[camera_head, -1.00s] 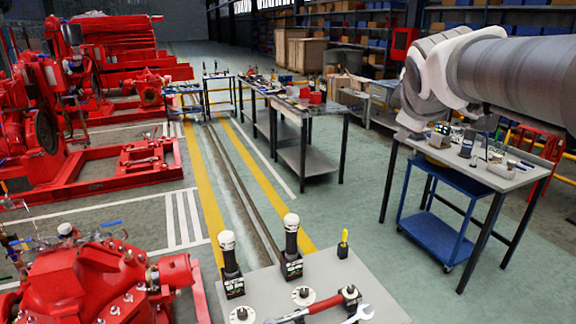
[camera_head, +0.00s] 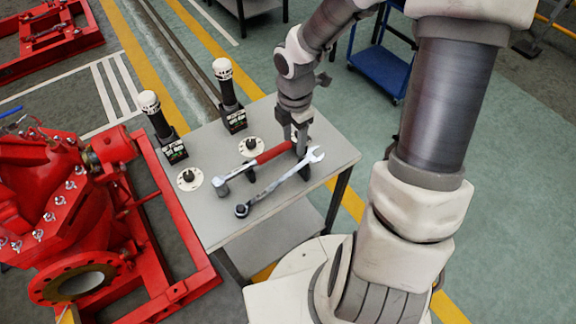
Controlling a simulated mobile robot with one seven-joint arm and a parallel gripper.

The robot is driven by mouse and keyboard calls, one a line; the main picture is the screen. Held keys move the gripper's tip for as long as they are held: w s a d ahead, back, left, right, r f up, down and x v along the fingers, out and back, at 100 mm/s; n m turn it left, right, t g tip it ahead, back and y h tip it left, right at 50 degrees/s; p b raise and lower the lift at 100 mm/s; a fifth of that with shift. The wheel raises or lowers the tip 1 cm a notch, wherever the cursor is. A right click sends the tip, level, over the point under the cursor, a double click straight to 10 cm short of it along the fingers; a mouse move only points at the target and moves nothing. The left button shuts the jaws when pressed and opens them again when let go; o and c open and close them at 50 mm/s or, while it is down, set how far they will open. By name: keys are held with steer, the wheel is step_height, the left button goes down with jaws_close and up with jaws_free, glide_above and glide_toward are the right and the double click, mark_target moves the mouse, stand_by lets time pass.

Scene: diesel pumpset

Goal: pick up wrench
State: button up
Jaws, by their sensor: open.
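A silver wrench (camera_head: 280,185) lies diagonally on the small grey table (camera_head: 217,225), its open jaw end at the upper right and its ring end at the lower left. A red-handled tool (camera_head: 268,155) lies just behind it. My gripper (camera_head: 295,148) points down over the right part of the table, open, by the right end of the red handle and close to the wrench's open jaw. The fingers hide part of that area. I cannot tell whether they touch either tool. Nothing shows held between them.
Two black devices with white tops, one left (camera_head: 162,128) and one right (camera_head: 229,95), stand at the table's back. Two round white discs with dark knobs (camera_head: 190,178) lie at its left and middle. A red pump (camera_head: 45,185) stands left. The table's front right is clear.

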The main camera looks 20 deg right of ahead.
steer(key=b, duration=0.3)
glide_toward(289, 173)
steer(key=f, duration=0.2)
steer(key=d+f, duration=0.1)
steer(key=f, duration=0.2)
steer(key=shift+f, duration=0.1)
steer(key=f, duration=0.2)
steer(key=a+f+b, duration=0.1)
steer(key=f, duration=0.1)
steer(key=shift+s+f, duration=0.1)
steer(key=shift+f, duration=0.45)
jaws_close()
stand_by(0.4)
